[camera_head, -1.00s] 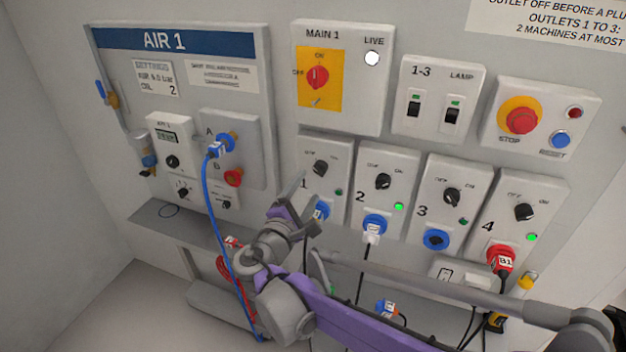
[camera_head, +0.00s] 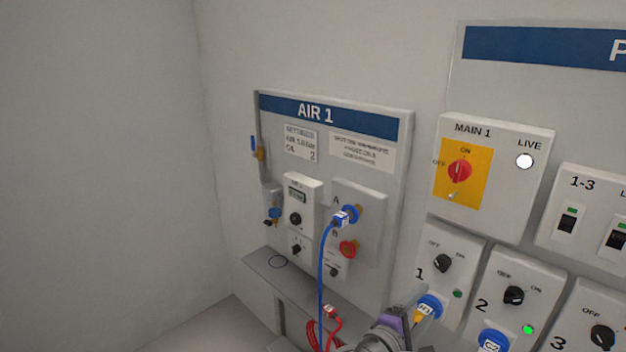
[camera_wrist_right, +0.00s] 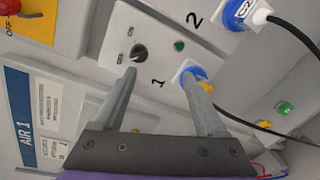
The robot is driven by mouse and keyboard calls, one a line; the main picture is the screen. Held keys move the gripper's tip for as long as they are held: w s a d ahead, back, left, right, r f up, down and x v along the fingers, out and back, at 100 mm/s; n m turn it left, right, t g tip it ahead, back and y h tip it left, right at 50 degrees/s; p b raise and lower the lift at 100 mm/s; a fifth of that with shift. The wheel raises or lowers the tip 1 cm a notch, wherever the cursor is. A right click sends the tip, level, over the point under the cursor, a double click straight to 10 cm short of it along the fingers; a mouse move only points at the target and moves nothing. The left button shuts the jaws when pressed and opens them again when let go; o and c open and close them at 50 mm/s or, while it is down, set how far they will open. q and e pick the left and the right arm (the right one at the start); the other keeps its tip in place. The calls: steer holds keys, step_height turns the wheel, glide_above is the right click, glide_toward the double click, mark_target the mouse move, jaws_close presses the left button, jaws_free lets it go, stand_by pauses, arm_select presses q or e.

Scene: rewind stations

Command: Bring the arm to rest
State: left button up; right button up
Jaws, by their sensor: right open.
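My right gripper (camera_head: 418,308) is at the bottom of the head view, in front of the station 1 outlet. In the right wrist view its two fingers (camera_wrist_right: 160,78) are spread apart with nothing between them. The blue plug (camera_head: 429,306) at outlet 1 is close to the fingertips, and it is partly hidden by one finger in the right wrist view (camera_wrist_right: 186,70). I cannot tell whether that finger touches it. The outlet 1 switch (camera_wrist_right: 139,53) shows beyond the fingers. My left gripper is in neither view.
The AIR 1 board (camera_head: 385,170) has a blue hose (camera_head: 321,265) at coupling A. A shelf (camera_head: 262,266) juts out below, with a red hose (camera_head: 312,335) near it. Outlet 2 holds a blue plug (camera_head: 493,341) with a black cable. Open space lies to the left.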

steer(key=s+f+m+g+y+p, duration=0.2)
steer(key=s+f+m+g+y, duration=0.3)
steer(key=s+f, duration=0.65)
steer(key=s+a+f+m+y+p, duration=0.1)
steer(key=s+a+f+m+y, duration=0.2)
steer(key=s+a+m+y, duration=0.4)
steer(key=shift+s+a+y+p, duration=0.35)
steer(key=shift+s+a+y, duration=0.15)
steer(key=shift+s, duration=0.3)
